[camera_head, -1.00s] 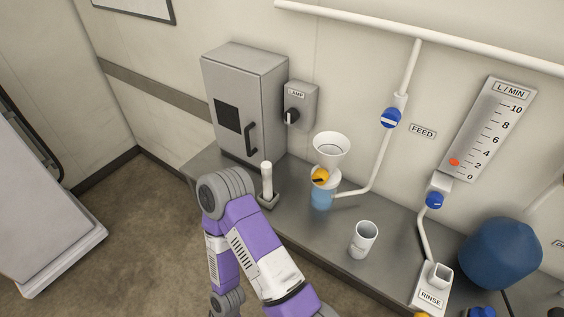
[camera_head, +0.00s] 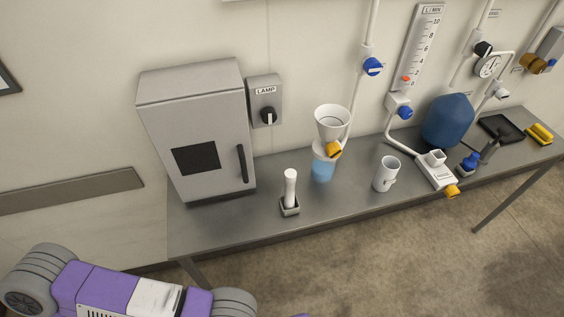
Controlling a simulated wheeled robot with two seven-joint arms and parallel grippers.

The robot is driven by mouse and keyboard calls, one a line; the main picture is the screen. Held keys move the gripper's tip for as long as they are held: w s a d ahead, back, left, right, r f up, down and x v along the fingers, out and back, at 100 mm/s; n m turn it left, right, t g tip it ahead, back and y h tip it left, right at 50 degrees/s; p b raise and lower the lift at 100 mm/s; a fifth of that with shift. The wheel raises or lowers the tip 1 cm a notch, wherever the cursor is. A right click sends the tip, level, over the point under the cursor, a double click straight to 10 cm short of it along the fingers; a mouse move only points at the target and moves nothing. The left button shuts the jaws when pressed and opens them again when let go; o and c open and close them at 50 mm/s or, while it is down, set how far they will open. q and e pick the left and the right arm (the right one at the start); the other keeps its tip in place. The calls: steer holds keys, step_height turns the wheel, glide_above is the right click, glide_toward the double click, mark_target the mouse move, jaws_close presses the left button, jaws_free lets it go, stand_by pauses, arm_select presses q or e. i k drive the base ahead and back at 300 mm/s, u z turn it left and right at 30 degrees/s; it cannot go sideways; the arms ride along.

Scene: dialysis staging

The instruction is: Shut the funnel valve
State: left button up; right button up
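The funnel (camera_head: 332,121) is a white cone at the back of the bench, above a clear cup holding blue liquid (camera_head: 322,171). The funnel valve (camera_head: 334,149) has an orange-yellow handle at the funnel's lower end. I cannot tell from its angle whether the valve is open or shut. A purple and grey arm of mine crosses the lower left of the view, apart from the bench items. Neither gripper shows in this view.
The bench (camera_head: 240,218) also holds a grey cabinet (camera_head: 195,120), a white upright handle (camera_head: 290,188), a white mug (camera_head: 386,174), a rinse block (camera_head: 437,172) and a blue vessel (camera_head: 448,122). A lamp switch (camera_head: 265,100) is on the wall. The bench front between handle and mug is clear.

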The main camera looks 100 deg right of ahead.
mark_target(334, 150)
steer(key=i, duration=0.4)
steer(key=z, duration=2.9)
